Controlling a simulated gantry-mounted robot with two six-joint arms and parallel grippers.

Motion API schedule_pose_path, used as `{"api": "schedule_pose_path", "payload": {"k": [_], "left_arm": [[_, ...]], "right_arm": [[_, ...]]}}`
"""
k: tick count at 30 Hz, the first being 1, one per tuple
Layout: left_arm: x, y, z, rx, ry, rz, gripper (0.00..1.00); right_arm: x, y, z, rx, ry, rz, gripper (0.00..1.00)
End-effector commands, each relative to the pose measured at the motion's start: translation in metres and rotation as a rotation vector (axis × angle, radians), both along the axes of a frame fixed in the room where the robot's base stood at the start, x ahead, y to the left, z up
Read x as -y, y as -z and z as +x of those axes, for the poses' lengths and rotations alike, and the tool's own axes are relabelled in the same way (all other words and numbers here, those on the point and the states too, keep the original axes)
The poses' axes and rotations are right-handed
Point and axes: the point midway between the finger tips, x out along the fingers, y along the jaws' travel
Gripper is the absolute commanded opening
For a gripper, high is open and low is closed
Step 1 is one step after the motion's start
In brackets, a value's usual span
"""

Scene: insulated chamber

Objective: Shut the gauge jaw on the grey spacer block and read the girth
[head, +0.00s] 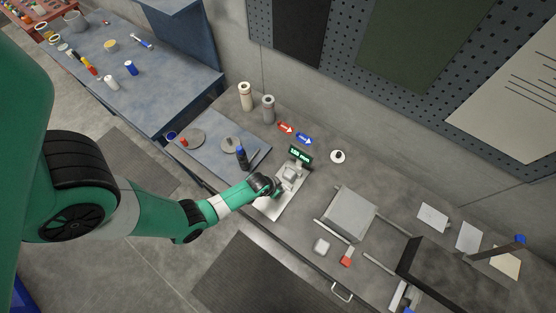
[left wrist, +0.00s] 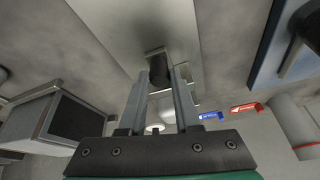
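The gauge (head: 268,207) is a pale metal plate with a raised jaw part and a small green-lit display (head: 300,155); its digits are too small to read surely. A light grey block (head: 291,172) seems to sit at the jaw, but whether the jaw touches it I cannot tell. My left gripper (head: 277,188) is over the gauge, hiding part of it. In the left wrist view its two fingers (left wrist: 163,75) stand apart with a dark knob (left wrist: 160,72) between or just beyond the tips; contact is unclear. My right gripper is not in view.
A grey box (head: 349,212), a small pale block (head: 321,246) and a red-topped block (head: 346,257) stand right of the gauge. Red and blue tags (head: 286,128) lie behind.

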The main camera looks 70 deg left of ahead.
Motion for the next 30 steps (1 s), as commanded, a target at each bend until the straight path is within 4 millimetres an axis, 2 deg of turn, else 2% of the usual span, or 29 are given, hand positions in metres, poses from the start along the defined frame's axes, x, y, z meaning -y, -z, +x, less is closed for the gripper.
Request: {"api": "schedule_pose_path", "payload": {"k": [1,2,30], "left_arm": [[0.0,0.0,-0.0001,0.0,0.0,0.0,0.05],[0.0001,0.0,0.0,0.0,0.0,0.0,0.0],[0.0001,-0.0001,-0.0001,0.0,0.0,0.0,0.0]], "right_arm": [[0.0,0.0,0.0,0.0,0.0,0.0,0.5],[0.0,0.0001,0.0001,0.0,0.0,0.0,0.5],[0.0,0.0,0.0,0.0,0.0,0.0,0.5]]}}
